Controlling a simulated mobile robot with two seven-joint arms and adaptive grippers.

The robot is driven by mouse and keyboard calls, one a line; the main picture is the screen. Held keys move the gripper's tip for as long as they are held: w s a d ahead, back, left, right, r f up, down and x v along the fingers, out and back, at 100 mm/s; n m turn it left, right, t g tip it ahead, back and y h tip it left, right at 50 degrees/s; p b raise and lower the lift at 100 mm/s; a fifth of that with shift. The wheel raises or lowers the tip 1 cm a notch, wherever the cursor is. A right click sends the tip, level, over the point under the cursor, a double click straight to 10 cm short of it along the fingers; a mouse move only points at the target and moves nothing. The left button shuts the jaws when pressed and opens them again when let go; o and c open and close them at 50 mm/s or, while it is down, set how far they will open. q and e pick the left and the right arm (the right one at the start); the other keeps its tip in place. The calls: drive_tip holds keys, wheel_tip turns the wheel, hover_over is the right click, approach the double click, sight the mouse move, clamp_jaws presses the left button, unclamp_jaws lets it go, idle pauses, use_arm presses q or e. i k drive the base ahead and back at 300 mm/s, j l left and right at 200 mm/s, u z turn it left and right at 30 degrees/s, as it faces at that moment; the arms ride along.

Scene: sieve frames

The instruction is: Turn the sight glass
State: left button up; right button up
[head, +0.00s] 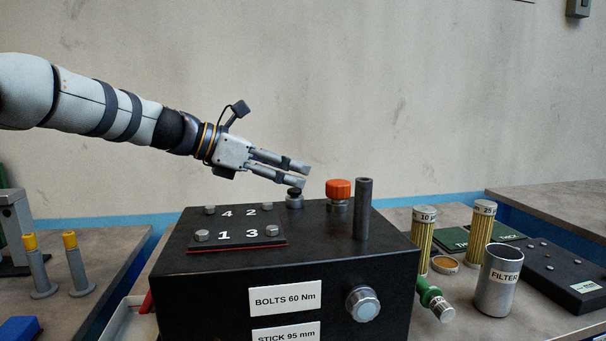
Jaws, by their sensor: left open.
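The sight glass (362,304) is a round metal fitting with a pale glassy face on the front of the black box (215,290), to the right of the labels. My left gripper (302,176) reaches in from the left above the box top, well above the sight glass. Its two fingers are apart with nothing seen between them. The lower fingertip is close to a small grey fitting (294,201) on the box top; whether they touch I cannot tell. My right gripper is not in view.
On the box top stand an orange cap (338,189), a grey upright tube (363,210) and a numbered bolt plate (238,233). To the right are filter cartridges (479,236), a filter cup (497,280) and a green-handled tool (434,300).

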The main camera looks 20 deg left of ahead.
sight(364, 306)
drive_tip(key=k, duration=1)
